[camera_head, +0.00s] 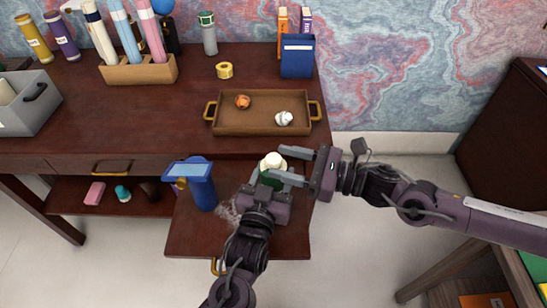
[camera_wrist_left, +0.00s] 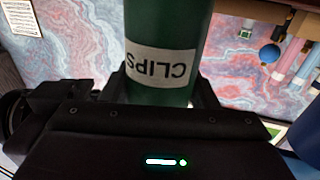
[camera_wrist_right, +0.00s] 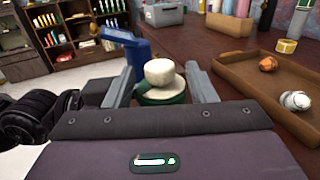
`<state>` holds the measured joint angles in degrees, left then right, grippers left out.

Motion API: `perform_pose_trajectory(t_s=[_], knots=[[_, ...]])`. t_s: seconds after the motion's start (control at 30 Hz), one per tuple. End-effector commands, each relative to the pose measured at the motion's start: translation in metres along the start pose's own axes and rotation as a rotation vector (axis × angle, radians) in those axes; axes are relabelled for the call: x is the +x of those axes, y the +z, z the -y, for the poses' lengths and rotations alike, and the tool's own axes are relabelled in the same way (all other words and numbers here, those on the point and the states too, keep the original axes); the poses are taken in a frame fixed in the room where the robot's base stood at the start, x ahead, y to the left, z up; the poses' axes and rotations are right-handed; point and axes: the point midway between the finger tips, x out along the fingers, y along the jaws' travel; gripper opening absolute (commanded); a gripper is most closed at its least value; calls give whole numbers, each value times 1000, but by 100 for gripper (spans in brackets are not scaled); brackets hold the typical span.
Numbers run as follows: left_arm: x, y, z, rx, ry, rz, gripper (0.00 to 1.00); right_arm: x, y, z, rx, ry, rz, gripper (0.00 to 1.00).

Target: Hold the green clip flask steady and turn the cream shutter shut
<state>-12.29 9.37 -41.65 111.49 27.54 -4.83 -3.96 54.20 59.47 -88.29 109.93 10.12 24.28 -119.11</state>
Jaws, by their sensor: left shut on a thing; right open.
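The green clip flask (camera_wrist_left: 165,50) carries a white label reading CLIPS, upside down in the left wrist view. My left gripper (camera_head: 272,183) is shut on its body and holds it upright above the lower pull-out board. The cream shutter (camera_wrist_right: 160,72) sits on top of the flask; it also shows in the head view (camera_head: 274,160). My right gripper (camera_wrist_right: 162,92) is open, its two fingers on either side of the shutter, with gaps visible. In the head view the right gripper (camera_head: 308,168) comes in from the right at the flask's top.
A blue lidded container (camera_head: 202,188) stands just left of the flask. A brown tray (camera_head: 262,122) with an orange and a white item lies on the desk behind. A grey box (camera_head: 28,108) and tube rack (camera_head: 140,72) stand farther left.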

Motion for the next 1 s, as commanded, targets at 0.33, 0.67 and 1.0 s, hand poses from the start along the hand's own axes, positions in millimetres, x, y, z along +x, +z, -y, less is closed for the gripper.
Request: perform_pose_trajectory(t_s=[0.33,0.67,1.0], knots=[[0,0,0,1,-1,1,27,30,0,0,1,0,-1,51],[0,0,0,1,-1,1,27,30,0,0,1,0,-1,38],[0,0,0,1,-1,1,27,30,-1,0,2,-11,-1,6]])
